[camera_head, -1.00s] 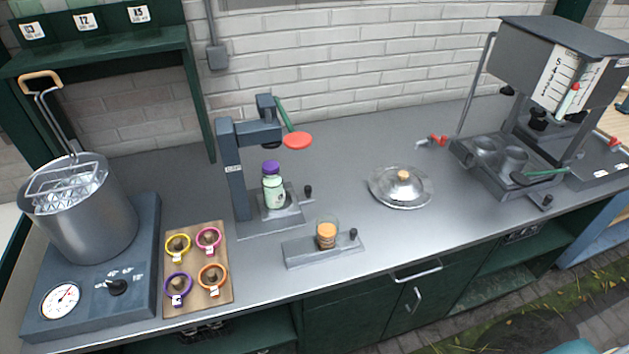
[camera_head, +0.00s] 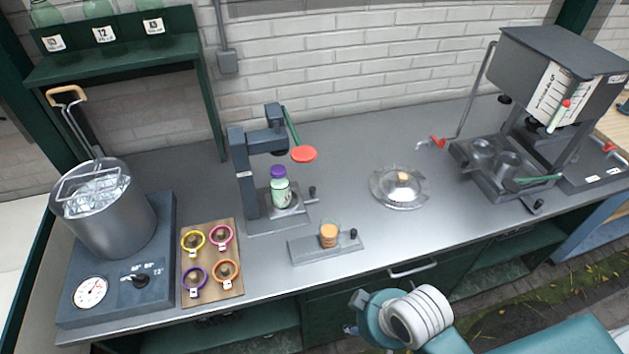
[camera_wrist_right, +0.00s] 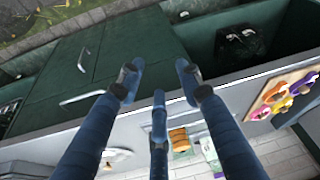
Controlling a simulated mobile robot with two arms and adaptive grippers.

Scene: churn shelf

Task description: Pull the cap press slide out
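The cap press (camera_head: 244,180) stands on the counter, left of centre. It has a grey post, an overhead arm and a green lever with a red pad (camera_head: 303,154). Its slide (camera_head: 296,207) sits low at the base, with a black knob (camera_head: 312,190) on the right. A pale green bottle with a purple cap (camera_head: 280,188) stands upright on the slide. My right wrist shows low in the head view, in front of the counter. In the right wrist view my right gripper (camera_wrist_right: 156,85) has its fingers spread and empty, apart from the press. My left gripper is out of view.
A small block (camera_head: 325,246) with an orange-filled jar (camera_head: 328,236) and black knob lies in front of the press. A board of coloured rings (camera_head: 213,262) and a steel pot (camera_head: 107,225) are left. Cabinet handles project below the counter edge.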

